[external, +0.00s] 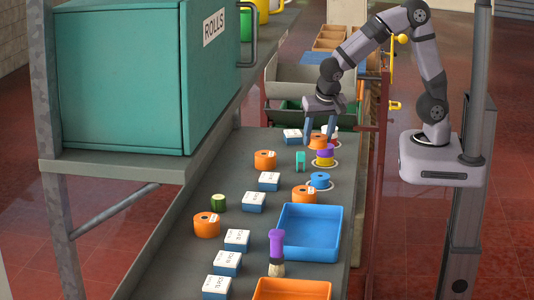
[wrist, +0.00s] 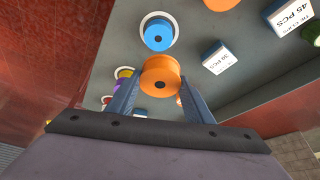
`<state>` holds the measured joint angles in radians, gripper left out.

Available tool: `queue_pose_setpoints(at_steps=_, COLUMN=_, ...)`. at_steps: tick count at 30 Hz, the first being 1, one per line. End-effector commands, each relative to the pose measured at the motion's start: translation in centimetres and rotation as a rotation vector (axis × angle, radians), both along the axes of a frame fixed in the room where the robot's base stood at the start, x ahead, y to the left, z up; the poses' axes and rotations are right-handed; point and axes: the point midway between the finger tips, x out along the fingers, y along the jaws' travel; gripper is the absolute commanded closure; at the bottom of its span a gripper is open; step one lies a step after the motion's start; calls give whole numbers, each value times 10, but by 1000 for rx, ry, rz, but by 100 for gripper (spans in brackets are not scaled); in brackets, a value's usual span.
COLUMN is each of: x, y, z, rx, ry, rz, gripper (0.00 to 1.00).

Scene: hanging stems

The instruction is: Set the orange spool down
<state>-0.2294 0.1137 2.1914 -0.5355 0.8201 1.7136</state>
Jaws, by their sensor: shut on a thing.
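My gripper (external: 320,139) is shut on an orange spool (wrist: 161,68), which sits between the two fingertips in the wrist view.
Other orange spools (external: 265,160), a teal clip-like piece (external: 300,161) and several labelled white-and-blue boxes (external: 269,181) stand on the grey bench. A blue tray (external: 338,245) and an orange tray (external: 262,290) are at the near end. A purple-handled brush (external: 277,246) stands beside the blue tray.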

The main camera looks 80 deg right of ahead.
Motion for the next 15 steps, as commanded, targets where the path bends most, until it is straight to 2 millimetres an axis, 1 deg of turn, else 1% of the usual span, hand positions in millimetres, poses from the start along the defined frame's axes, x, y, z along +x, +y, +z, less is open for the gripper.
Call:
queue_pose_setpoints(at_steps=5, x=36, y=15, z=-6, rx=1, ry=-1, rz=148, gripper=80)
queue_pose_setpoints(at_steps=15, x=133, y=53, z=-17, rx=2, ry=-4, rz=591, gripper=80)
